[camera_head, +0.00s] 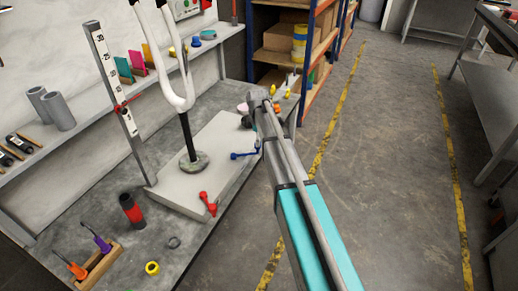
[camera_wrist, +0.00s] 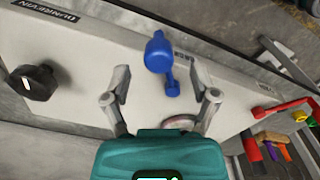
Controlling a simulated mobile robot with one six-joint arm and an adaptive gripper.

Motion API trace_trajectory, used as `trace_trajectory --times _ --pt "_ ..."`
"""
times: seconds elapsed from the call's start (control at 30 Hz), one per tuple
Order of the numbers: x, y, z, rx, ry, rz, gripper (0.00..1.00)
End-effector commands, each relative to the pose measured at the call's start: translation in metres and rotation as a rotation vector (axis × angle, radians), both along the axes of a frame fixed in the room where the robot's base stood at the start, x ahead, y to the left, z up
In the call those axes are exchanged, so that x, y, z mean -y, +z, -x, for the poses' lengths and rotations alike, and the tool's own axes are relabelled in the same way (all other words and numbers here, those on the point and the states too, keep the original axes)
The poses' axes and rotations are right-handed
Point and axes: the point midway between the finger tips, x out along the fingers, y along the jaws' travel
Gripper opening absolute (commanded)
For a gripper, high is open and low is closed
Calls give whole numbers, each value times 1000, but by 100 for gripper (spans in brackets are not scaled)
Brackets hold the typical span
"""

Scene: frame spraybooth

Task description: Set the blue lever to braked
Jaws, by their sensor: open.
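The blue lever (camera_head: 245,155) sits at the right edge of the pale grey base box (camera_head: 215,150) on the bench. In the wrist view the blue lever (camera_wrist: 158,55) shows large, with a thick rounded end at the top and a smaller part below it. My gripper (camera_wrist: 160,82) is open and empty, its two fingers spread to the left and right of the lever. No finger visibly touches it. In the head view my arm reaches toward the lever's side of the box and its gripper end is not clear. Markings for the braked position are not readable.
A red lever (camera_head: 208,204) is on the near side of the box, and a black knob (camera_wrist: 36,82) is in the wrist view. A white fork on a black post (camera_head: 187,135) rises from the box beside a ruler (camera_head: 112,95).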

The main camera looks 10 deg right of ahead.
Motion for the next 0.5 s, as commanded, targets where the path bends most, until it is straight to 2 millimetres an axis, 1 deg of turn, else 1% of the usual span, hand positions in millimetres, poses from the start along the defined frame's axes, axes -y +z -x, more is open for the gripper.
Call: trace_trajectory --times 0.03,0.2,0.5 --pt "0 -8 0 0 0 0 76" --pt "0 -20 0 0 0 0 76" --pt "0 -31 0 0 0 0 76"
